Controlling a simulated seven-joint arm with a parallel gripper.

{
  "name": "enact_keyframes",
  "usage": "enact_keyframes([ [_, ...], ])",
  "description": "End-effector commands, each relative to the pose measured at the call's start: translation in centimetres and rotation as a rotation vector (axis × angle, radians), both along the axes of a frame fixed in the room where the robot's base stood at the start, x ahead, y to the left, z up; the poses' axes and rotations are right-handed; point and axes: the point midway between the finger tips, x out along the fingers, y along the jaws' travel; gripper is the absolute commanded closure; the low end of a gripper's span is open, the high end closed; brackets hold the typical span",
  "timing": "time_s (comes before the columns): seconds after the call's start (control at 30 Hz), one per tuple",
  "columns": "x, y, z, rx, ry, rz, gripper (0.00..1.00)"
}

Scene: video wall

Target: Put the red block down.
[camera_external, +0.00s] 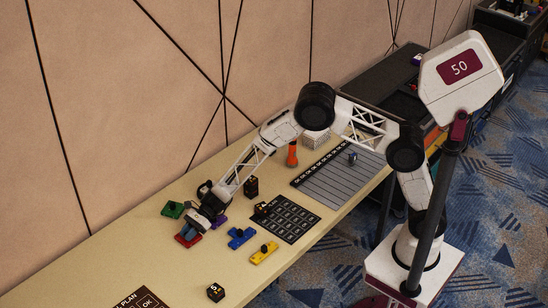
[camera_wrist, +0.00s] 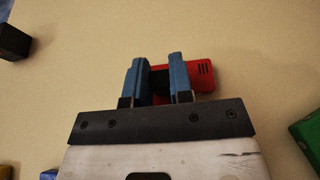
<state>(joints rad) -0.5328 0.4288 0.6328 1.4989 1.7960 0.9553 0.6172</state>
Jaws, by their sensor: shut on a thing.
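The red block (camera_external: 188,239) is at my gripper (camera_external: 200,225) over the left part of the cream table in the external view. In the wrist view, the red block (camera_wrist: 203,78) lies between the two blue fingers of my gripper (camera_wrist: 160,78), which are shut on a dark part of it. Its right end, with small dark slots, sticks out past the right finger. The fingers and wrist hide the rest. I cannot tell whether the block touches the table.
Close around my gripper are a green block (camera_external: 172,209), a purple block (camera_external: 219,222) and a blue block (camera_external: 241,237). A yellow block (camera_external: 263,253) and a black cube (camera_external: 215,292) lie nearer the front edge. The table (camera_external: 120,255) is bare left of the gripper.

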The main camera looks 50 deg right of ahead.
Motion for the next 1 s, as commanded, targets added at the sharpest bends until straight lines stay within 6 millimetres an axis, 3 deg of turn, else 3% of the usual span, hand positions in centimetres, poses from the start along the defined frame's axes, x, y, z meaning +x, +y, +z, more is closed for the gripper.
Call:
enact_keyframes([
  [0.1, 0.0, 0.0, -0.3, 0.000, 0.001, 0.000, 1.00],
  [0.13, 0.0, 0.0, -0.3, 0.000, 0.001, 0.000, 0.78],
  [0.3, 0.0, 0.0, -0.3, 0.000, 0.000, 0.000, 0.54],
  [0.7, 0.0, 0.0, 0.1, 0.000, 0.000, 0.000, 0.54],
  [1.0, 0.1, -2.5, 1.1, 0.000, 0.000, -0.002, 0.54],
])
